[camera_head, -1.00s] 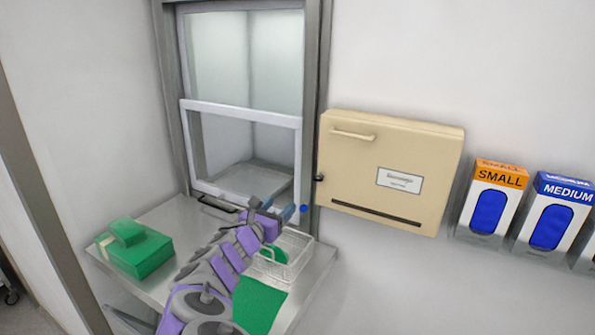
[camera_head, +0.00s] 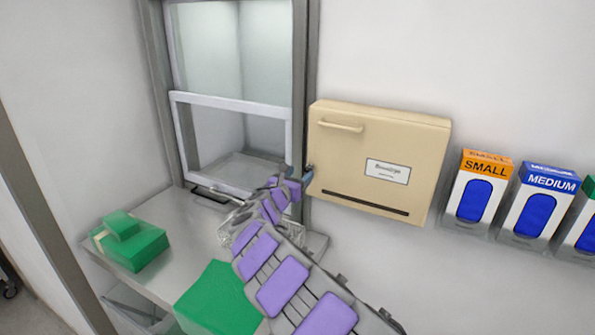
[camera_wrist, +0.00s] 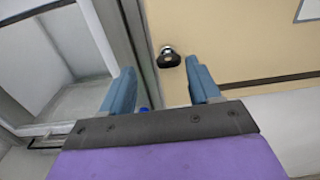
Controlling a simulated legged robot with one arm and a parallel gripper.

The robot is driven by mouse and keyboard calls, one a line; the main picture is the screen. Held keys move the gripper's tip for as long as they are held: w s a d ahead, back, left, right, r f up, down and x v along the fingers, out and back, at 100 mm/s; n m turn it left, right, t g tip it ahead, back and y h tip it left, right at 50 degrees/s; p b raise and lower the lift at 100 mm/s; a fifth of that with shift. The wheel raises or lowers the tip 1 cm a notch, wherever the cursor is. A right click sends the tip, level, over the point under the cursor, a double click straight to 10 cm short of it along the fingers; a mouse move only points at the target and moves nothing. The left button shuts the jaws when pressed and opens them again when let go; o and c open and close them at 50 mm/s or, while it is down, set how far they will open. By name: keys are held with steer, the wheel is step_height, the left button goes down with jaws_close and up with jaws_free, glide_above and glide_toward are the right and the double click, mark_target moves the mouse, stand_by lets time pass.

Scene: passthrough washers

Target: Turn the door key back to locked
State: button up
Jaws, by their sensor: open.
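The door key (camera_wrist: 168,57) shows in the wrist view as a dark knob-like head with a bright metal collar. It stands out from the left part of the beige cabinet door (camera_wrist: 234,50). My gripper (camera_wrist: 161,82) is open, its blue fingers on either side below the key, with nothing between them. In the head view my gripper (camera_head: 301,178) is at the lower left edge of the beige cabinet (camera_head: 340,150). There my own fingers and wrist hide the key. I cannot tell how the key is turned.
A sash window (camera_head: 232,98) with a grey frame is left of the cabinet. Glove boxes (camera_head: 477,190) hang at right.

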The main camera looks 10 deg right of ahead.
mark_target(306, 171)
steer(key=d, duration=0.1)
steer(key=w+d, duration=0.1)
steer(key=d, duration=0.1)
steer(key=w+d, duration=0.1)
steer(key=shift+d, duration=0.35)
steer(key=a, duration=0.3)
steer(key=shift+a, duration=0.25)
steer(key=shift+d, duration=1.2)
steer(key=c, duration=0.5)
steer(key=shift+w, duration=0.1)
steer(key=shift+c, duration=0.9)
steer(key=shift+a, duration=0.1)
steer(key=shift+c, duration=0.7)
steer(key=shift+a, duration=0.5)
steer(key=shift+c, duration=1.1)
steer(key=shift+d, duration=0.1)
